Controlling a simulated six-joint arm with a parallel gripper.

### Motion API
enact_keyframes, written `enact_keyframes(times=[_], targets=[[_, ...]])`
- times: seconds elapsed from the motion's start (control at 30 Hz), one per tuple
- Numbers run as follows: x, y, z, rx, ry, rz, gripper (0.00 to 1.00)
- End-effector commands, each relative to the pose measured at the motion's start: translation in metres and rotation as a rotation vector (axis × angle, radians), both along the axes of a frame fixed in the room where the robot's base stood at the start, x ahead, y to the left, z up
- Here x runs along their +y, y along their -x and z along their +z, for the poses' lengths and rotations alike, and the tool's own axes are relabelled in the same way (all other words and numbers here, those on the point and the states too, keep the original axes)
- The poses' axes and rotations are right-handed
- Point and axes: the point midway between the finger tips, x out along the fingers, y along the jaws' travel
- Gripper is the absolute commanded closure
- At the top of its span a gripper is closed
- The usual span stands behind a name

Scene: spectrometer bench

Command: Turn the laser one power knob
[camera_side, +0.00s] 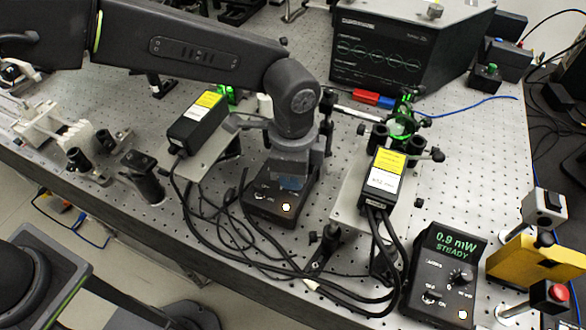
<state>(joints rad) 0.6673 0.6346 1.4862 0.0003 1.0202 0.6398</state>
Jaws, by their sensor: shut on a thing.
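A black laser control box (262,210) sits at the front middle of the bench, with a toggle switch and a lit round button on its front. My gripper (291,183) points down onto its upper part and is shut on its power knob. The jaws hide the knob and the box's display, so the knob's angle and the reading cannot be seen. A second, similar control box (426,285) stands at the front right. Its display reads 0.9 mW STEADY, and its black knob (461,276) is in plain view. The labels are too small to tell which box is laser one.
Two laser heads with yellow labels, one at left (198,123) and one at right (382,181), stand on plates. Black cables (215,232) loop around the box in my grip. A scope-like instrument (385,55) stands behind. A yellow block (530,258) and red button (558,292) are far right.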

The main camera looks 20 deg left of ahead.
Motion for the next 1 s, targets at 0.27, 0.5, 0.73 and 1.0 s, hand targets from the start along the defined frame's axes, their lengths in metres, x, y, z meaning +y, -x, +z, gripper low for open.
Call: enact_keyframes(times=[0.27, 0.5, 0.73, 1.0], targets=[[-0.0001, 0.0001, 0.0005, 0.001, 0.0, 0.059, 1.0], [-0.0001, 0.0, 0.0005, 0.001, 0.0, 0.057, 0.68], [0.0, 0.0, 0.0003, 0.001, 0.0, 0.057, 0.55], [-0.0004, -0.0005, 0.0087, -0.001, 0.002, 0.057, 0.55]])
